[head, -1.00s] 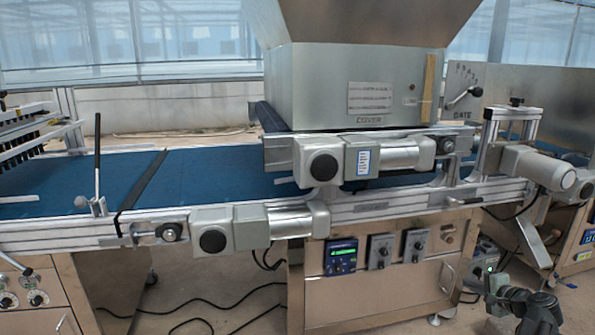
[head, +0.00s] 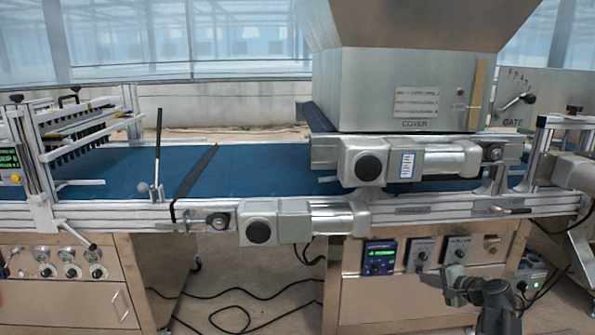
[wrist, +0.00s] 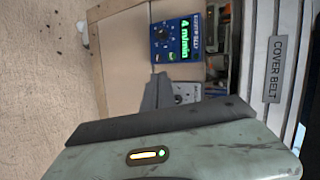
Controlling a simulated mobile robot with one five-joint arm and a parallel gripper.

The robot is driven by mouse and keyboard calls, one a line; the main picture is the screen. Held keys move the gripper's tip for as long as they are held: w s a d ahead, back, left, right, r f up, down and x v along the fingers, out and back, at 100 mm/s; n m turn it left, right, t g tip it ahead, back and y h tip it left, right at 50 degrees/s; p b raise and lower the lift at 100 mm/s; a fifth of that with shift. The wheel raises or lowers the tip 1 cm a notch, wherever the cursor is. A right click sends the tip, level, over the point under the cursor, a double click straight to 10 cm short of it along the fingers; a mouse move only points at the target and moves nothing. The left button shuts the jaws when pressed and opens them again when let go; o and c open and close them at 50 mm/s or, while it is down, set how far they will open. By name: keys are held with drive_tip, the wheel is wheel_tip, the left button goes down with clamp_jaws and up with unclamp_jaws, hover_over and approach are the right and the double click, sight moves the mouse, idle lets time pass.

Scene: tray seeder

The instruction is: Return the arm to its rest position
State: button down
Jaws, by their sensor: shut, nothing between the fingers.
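My gripper (head: 428,280) shows at the lower right of the head view, in front of the seeder's lower cabinet. Its grey fingers are closed together with nothing between them. In the wrist view the shut fingers (wrist: 158,93) point toward the cabinet front and partly cover a grey knob plate. A blue control box (wrist: 177,40) with a lit green display sits just beyond the fingertips. The same blue control box (head: 380,257) is left of my gripper in the head view. I cannot tell how far the fingers are from the panel.
The seeder's blue belt (head: 250,168) runs across the picture under a steel hopper (head: 400,95). Grey motors (head: 290,222) jut from the front rail. A plate marked COVER BELT (wrist: 273,70) is at the wrist view's right. Black cables (head: 235,318) lie on the floor between the cabinets.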

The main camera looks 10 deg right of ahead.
drive_tip(key=w+a+f+n+g+y, duration=0.1)
drive_tip(key=a+f+n+g, duration=0.15)
drive_tip(key=a, duration=1.15)
drive_tip(key=w+a+f+n+g+y, duration=0.1)
drive_tip(key=a+f+n+g+y, duration=0.2)
drive_tip(key=a, duration=1.1)
drive_tip(key=s+a+f+n+g+h+p, duration=0.2)
drive_tip(key=s+a+f+n+g+h, duration=0.25)
drive_tip(key=s+a+n, duration=0.4)
drive_tip(key=s+d+r+g+h+p, duration=0.1)
drive_tip(key=s+d+g+h+p, duration=0.1)
drive_tip(key=s+d+h, duration=0.3)
wheel_tip(320, 180, up, 36)
drive_tip(key=s+a+y+p, duration=0.1)
drive_tip(key=y+p, duration=0.1)
drive_tip(key=p, duration=3.3)
drive_tip(key=shift+a+p, duration=0.15)
drive_tip(key=shift+p, duration=0.15)
drive_tip(key=shift+f, duration=0.1)
